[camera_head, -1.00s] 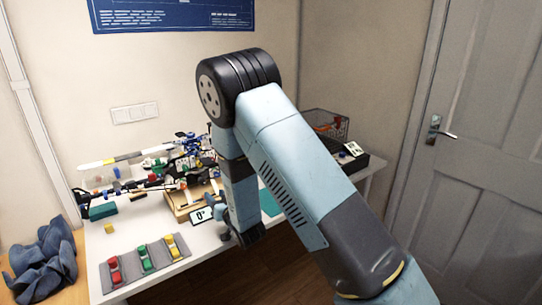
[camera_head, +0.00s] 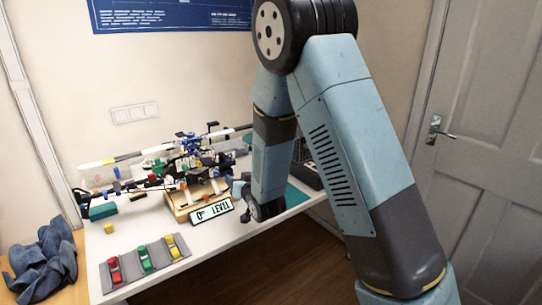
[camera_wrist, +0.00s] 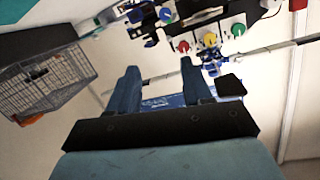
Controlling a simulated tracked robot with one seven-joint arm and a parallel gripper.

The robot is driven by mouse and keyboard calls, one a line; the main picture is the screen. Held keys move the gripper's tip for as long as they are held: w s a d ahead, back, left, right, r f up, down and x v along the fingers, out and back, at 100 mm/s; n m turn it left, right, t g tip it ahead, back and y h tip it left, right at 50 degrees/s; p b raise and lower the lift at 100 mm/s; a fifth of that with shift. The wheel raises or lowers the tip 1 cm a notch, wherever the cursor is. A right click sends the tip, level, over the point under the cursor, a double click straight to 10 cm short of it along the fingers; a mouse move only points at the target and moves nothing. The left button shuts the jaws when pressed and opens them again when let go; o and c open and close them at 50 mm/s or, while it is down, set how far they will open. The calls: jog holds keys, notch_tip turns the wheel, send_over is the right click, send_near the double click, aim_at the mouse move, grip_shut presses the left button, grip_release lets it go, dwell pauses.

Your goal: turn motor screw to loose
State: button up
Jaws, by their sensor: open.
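The motor assembly (camera_head: 195,150) stands at the back of the white table in the head view, a cluster of black, blue and coloured parts on rods. In the wrist view, part of this assembly (camera_wrist: 205,42) shows at the top, with red, yellow and green knobs. I cannot pick out the motor screw for sure. My gripper (camera_wrist: 160,72) is open and empty in the wrist view, its two dark blue fingers pointing towards the assembly with a gap between. In the head view my gripper (camera_head: 240,184) is small, right of the assembly and partly hidden by my wrist.
A "0° LEVEL" sign (camera_head: 211,212) stands by a wooden tray (camera_head: 180,206). A grey mat (camera_head: 128,265) with red, green and yellow pieces lies in front. A wire basket (camera_wrist: 45,75) is at the wrist view's left. A blue cloth (camera_head: 42,262) lies at far left.

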jog(key=s+d+r+m+g+h, duration=0.1)
jog(key=s+d+r+g+h, duration=0.1)
jog(key=d+r, duration=0.8)
jog(key=shift+s+d+r+g+h, duration=0.2)
jog(key=shift+s+d+g+h, duration=0.1)
jog(key=shift+s+d+h, duration=0.25)
jog(key=shift+m, duration=0.3)
jog(key=s+d+r+g+h, duration=0.25)
jog(key=s+d+r, duration=0.55)
jog(key=s+d, duration=0.4)
jog(key=s+d+r+g, duration=0.1)
jog(key=s+d+g, duration=0.1)
jog(key=s, duration=0.8)
jog(key=s+d+r+m+g+h, duration=0.1)
jog(key=s+d+r+g, duration=0.1)
jog(key=s, duration=0.8)
jog(key=shift+d, duration=0.3)
jog(key=shift+r, duration=0.1)
